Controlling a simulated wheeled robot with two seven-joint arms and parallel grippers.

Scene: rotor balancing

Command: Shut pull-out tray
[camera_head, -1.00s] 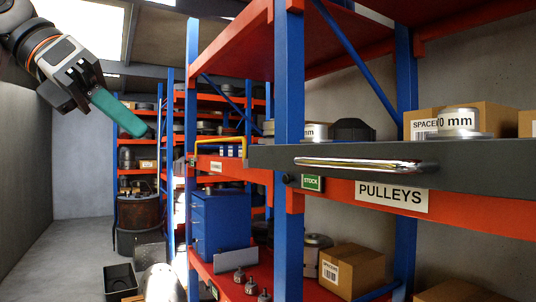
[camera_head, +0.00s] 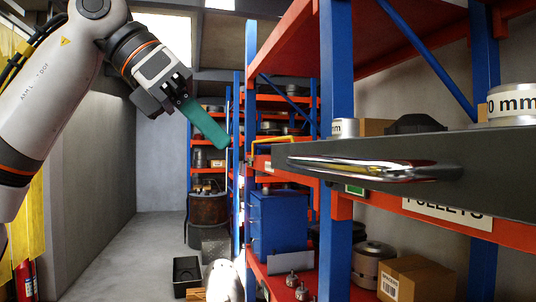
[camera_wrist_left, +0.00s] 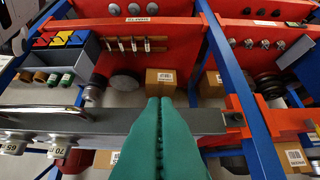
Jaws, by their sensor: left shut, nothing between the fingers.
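The pull-out tray (camera_head: 500,165) has a dark grey front with a chrome handle (camera_head: 375,168). It juts out from the shelf in front of the blue post and partly covers the PULLEYS label (camera_head: 445,212). My left gripper (camera_head: 222,142) has teal fingers, shut and empty, left of the tray's near end in the head view with a gap between them. In the left wrist view my left gripper (camera_wrist_left: 160,105) overlaps the grey tray front (camera_wrist_left: 112,122), with the handle (camera_wrist_left: 45,110) to its left; I cannot tell its depth there. My right gripper is out of view.
A blue rack post (camera_head: 335,85) stands behind the tray. Labelled metal parts (camera_head: 512,104) sit on the tray. A blue drawer cabinet (camera_head: 277,225) and a carton (camera_head: 408,278) are lower on the racks.

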